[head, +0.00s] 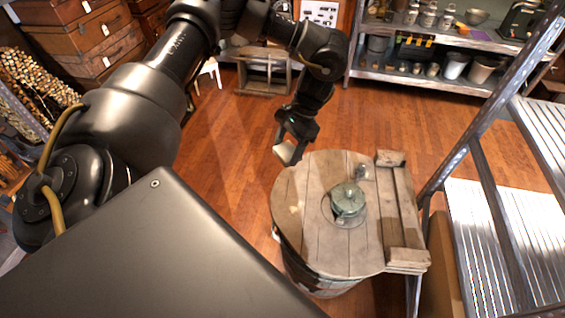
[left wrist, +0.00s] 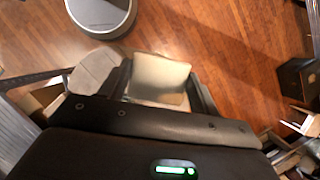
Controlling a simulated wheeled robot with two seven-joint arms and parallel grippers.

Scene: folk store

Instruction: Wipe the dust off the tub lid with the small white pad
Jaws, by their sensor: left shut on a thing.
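The tub lid (head: 310,215) is a round top of grey-brown planks on a dark tub (head: 318,283) in the head view. A small pale patch shows near its left edge; I cannot tell whether it is dust. My left gripper (head: 291,146) is just beyond the lid's far left edge. It is shut on the small white pad (head: 287,154), which also shows between the fingers in the left wrist view (left wrist: 160,75). The pad looks apart from the lid's top, out over the floor side. My right gripper is not in view.
A plank frame (head: 402,205) lies at the lid's right edge. A metal rack (head: 490,220) stands close at right. Wooden floor (head: 225,150) is open at left.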

